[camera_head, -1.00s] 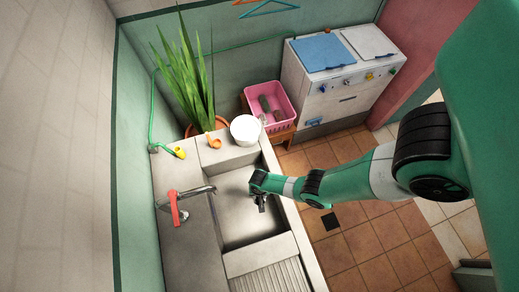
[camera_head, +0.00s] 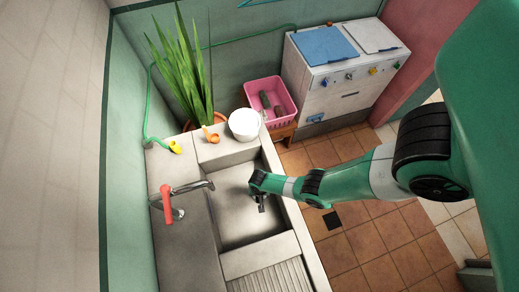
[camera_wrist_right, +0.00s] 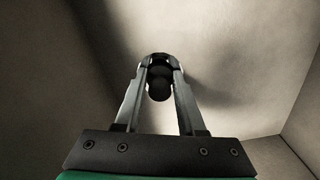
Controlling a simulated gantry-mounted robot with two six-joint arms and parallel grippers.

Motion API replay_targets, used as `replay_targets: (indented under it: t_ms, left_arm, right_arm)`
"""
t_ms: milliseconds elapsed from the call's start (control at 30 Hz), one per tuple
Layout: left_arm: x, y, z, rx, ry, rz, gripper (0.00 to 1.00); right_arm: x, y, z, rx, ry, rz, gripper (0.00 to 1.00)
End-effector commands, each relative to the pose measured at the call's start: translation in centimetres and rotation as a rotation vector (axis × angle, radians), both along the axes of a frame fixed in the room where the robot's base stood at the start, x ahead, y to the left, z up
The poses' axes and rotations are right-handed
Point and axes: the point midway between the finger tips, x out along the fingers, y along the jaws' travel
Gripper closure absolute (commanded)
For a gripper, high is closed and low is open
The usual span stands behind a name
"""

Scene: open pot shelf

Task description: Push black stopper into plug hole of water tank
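The water tank (camera_head: 237,220) is a grey stone sink basin in the middle of the head view. My right gripper (camera_head: 261,204) reaches in over it from the right. In the right wrist view its fingers (camera_wrist_right: 160,66) angle together at the tips around a small, round black stopper (camera_wrist_right: 159,88). The stopper sits between the fingertips, with the pale basin surface behind it. I cannot see the plug hole in either view; the gripper and stopper may cover it. My left gripper is not in view.
A tap with a red handle (camera_head: 167,205) stands on the left ledge, its spout over the basin. A basin wall (camera_wrist_right: 305,105) rises at right in the wrist view.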

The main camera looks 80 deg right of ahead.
Motion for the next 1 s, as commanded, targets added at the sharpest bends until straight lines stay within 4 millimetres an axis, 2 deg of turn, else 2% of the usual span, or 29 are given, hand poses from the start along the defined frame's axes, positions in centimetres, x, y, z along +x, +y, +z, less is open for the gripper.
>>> replay_targets:
  t_ms: [33,100,133,267,367,700,800,1000]
  left_arm:
    - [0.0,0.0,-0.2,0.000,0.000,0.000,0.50]
    - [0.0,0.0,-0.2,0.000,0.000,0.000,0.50]
    - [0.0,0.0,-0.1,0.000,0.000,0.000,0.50]
    - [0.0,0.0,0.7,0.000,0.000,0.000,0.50]
    - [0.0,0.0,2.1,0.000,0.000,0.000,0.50]
    - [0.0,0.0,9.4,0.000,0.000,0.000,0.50]
    - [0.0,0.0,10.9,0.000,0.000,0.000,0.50]
    - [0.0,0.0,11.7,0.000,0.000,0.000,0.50]
  right_arm:
    - [-0.1,0.0,-0.3,-0.002,0.000,0.000,0.42]
    - [-0.1,0.0,-0.3,-0.002,0.000,0.000,0.29]
    - [-0.1,0.0,-0.2,-0.002,0.000,0.000,0.27]
    - [-0.2,0.0,0.6,-0.001,0.002,0.000,0.27]
    - [-0.1,0.0,2.1,-0.001,0.001,0.000,0.27]
    - [-0.1,0.0,9.5,0.000,0.000,0.000,0.27]
    - [-0.1,0.0,11.0,0.000,0.000,0.000,0.27]
    - [-0.1,0.0,11.8,0.000,0.001,0.000,0.27]
